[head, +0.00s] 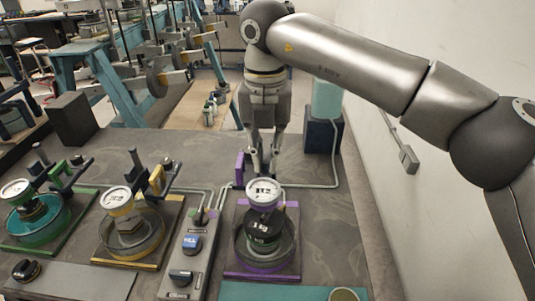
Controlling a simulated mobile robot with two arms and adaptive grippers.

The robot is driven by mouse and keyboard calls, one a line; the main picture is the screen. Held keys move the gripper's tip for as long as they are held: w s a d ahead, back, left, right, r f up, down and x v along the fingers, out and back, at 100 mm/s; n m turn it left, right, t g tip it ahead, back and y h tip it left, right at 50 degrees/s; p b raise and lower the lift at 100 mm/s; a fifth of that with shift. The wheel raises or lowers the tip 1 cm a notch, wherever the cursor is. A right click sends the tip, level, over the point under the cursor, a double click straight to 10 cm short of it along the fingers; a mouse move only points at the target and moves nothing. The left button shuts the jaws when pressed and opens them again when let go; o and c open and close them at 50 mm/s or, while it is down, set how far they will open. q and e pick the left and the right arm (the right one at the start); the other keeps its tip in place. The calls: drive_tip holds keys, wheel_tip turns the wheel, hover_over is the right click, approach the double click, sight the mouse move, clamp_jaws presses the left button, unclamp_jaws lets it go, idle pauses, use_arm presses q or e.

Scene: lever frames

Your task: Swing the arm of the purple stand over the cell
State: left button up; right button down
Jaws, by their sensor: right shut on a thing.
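The purple stand (239,268) is at the front centre right of the bench, with a purple upright block (239,168) at its back. The gauge appears above the dark cell (263,232), which sits in a clear round dish on the purple base. My right gripper (263,166) points down just behind the gauge and is shut on the stand's arm; its fingers hide most of the held part. My left gripper is not in view.
A yellow stand (120,262) and a green stand (45,245) with similar gauges stand to the left. A grey control box (197,255) with knobs sits beside the purple stand. A dark box with a teal cylinder (327,98) is behind right, near the wall.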

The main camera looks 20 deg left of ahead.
drive_tip(key=shift+r, duration=0.1)
idle(0.3)
drive_tip(key=c, duration=1.5)
unclamp_jaws()
wheel_tip(320, 180, up, 12)
drive_tip(key=shift+f, duration=0.1)
